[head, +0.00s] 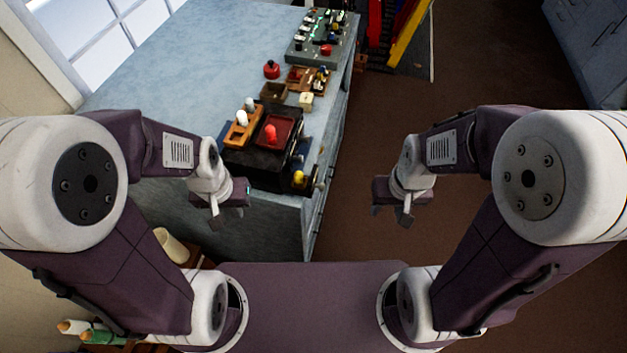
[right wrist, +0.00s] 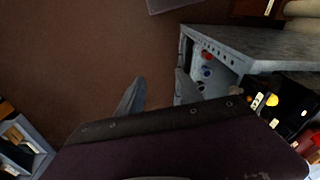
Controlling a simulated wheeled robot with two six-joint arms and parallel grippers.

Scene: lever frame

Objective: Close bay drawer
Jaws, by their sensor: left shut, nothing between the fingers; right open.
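A black unit (head: 255,168) stands on the near end of the grey-blue workbench, with a red recessed panel (head: 283,128) on top and a yellow knob (head: 298,178) at its right side. I cannot make out clearly which part is the bay drawer or how far out it stands.
The workbench (head: 165,85) bears a red button (head: 271,69), small wooden boxes (head: 300,78) and a grey control panel (head: 322,38) further back.

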